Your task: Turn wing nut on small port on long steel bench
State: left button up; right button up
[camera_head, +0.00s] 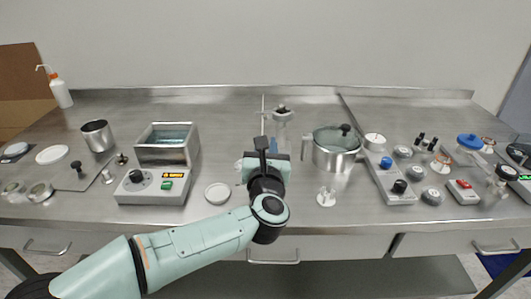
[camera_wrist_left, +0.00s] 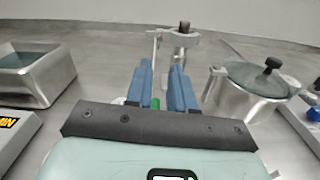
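A small metal fitting (camera_head: 282,113) with a dark knob on top stands near the back middle of the long steel bench (camera_head: 225,115). It also shows in the left wrist view (camera_wrist_left: 183,38), just beyond my fingers; whether it carries the wing nut is too small to tell. My left gripper (camera_head: 270,140) is in front of it, pointing toward the back wall. In the wrist view its two blue fingers (camera_wrist_left: 163,78) stand apart, with no object clearly held. A small green piece (camera_wrist_left: 155,103) shows low between them. My right gripper is not in view.
A lidded steel pot (camera_head: 335,150) stands close on the right. A water bath (camera_head: 165,148) with a control box is on the left. A clear glass piece (camera_head: 326,195) and a white dish (camera_head: 217,193) are near the front edge. Several knobs and fittings crowd the right side.

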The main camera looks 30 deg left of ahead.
pick_arm(q)
jog(key=shift+v, duration=1.75)
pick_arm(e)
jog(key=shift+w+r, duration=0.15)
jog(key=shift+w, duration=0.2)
pick_arm(q)
jog(key=shift+w, duration=0.1)
